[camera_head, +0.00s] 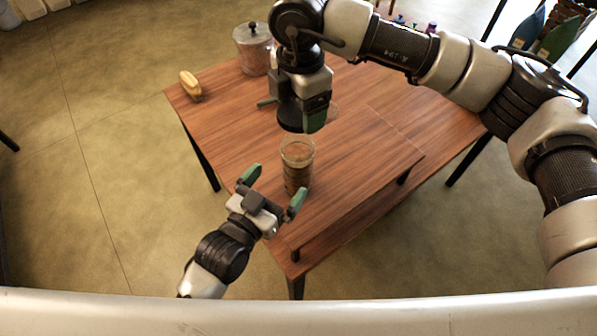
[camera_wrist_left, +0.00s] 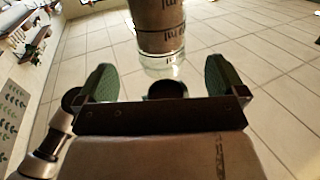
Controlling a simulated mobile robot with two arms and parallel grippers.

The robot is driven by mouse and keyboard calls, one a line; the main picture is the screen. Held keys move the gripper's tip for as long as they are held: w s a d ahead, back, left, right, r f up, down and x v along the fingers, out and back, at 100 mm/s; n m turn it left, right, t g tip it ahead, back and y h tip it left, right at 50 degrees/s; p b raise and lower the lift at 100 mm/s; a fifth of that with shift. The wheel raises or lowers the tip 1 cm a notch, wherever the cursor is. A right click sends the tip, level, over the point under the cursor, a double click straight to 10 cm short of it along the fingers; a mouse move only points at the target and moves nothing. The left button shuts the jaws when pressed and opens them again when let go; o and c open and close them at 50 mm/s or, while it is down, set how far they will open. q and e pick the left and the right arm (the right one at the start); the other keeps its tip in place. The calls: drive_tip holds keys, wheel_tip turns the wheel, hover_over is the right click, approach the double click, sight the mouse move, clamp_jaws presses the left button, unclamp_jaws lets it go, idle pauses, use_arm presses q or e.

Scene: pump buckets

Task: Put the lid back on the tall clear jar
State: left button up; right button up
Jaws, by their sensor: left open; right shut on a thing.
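The tall clear jar (camera_head: 297,166), with brown contents and an open top, stands upright on the wooden table. It also shows in the left wrist view (camera_wrist_left: 161,30), top centre, beyond the fingertips. My left gripper (camera_head: 275,184) is open just in front of the jar, its green fingers apart and nothing between them. My right gripper (camera_head: 292,110) is above and behind the jar, shut on what looks like the lid (camera_head: 333,110).
A wide clear jar with a lid (camera_head: 253,50) stands at the table's back edge. A yellowish-brown object (camera_head: 190,86) lies at the left corner. The table (camera_head: 385,150) is clear right of the tall jar. Small coloured items (camera_head: 413,24) are at the back.

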use_arm(q)
drive_tip(key=x, duration=0.8)
drive_tip(key=shift+d, duration=0.1)
use_arm(e)
drive_tip(key=shift+s, duration=0.1)
use_arm(q)
drive_tip(key=shift+c, duration=0.3)
drive_tip(key=c, duration=1.3)
use_arm(e)
hover_over(299, 137)
drive_tip(key=s, duration=0.3)
drive_tip(key=shift+w+f, duration=0.1)
drive_tip(key=shift+f, duration=2.35)
drive_tip(key=shift+f, duration=0.1)
drive_tip(key=shift+f, duration=0.8)
drive_tip(key=shift+f, duration=0.55)
